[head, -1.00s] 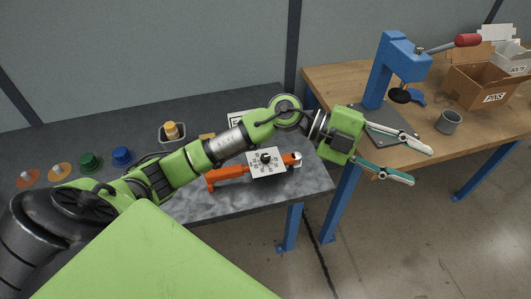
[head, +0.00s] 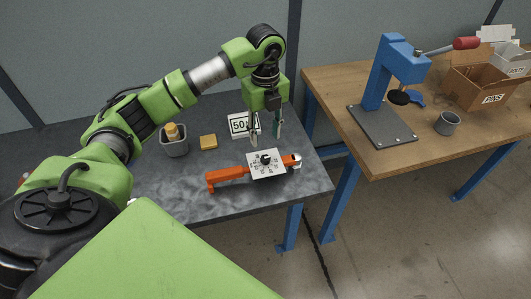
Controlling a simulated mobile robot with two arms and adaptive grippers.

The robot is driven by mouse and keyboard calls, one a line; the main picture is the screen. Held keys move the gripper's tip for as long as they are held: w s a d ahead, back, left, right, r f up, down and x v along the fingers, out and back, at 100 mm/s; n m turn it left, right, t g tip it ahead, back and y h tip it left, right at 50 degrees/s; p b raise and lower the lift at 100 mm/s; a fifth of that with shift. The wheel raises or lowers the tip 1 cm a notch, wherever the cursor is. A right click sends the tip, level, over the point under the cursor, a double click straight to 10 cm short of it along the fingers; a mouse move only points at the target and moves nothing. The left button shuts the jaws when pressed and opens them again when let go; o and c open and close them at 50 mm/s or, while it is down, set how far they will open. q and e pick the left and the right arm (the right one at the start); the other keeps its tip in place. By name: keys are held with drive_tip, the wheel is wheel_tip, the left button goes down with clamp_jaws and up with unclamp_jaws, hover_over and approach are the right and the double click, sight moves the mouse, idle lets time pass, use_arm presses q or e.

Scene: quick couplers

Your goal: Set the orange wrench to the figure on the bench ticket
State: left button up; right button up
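The orange wrench (head: 230,174) lies on the dark bench top near its right front edge. A white dial plate (head: 279,158) with small marks and a black knob (head: 265,159) sits on it; the marks are too small to read. The bench ticket (head: 238,124) is a white card standing behind the wrench; it reads "50", and its right part is hidden by my gripper. My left gripper (head: 265,142) points down just above and behind the dial, its fingers apart with nothing between them. I cannot tell whether a fingertip touches the plate. My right gripper is not in view.
A wooden table (head: 425,143) on the right holds a blue press (head: 383,75), a grey mug (head: 447,124) and cardboard boxes. A gap separates the tables.

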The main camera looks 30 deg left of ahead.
sight(265, 157)
use_arm(q)
wheel_tip(265, 157, down, 9)
drive_tip(key=shift+f+p, duration=0.1)
drive_tip(key=shift+p, duration=0.75)
clamp_jaws()
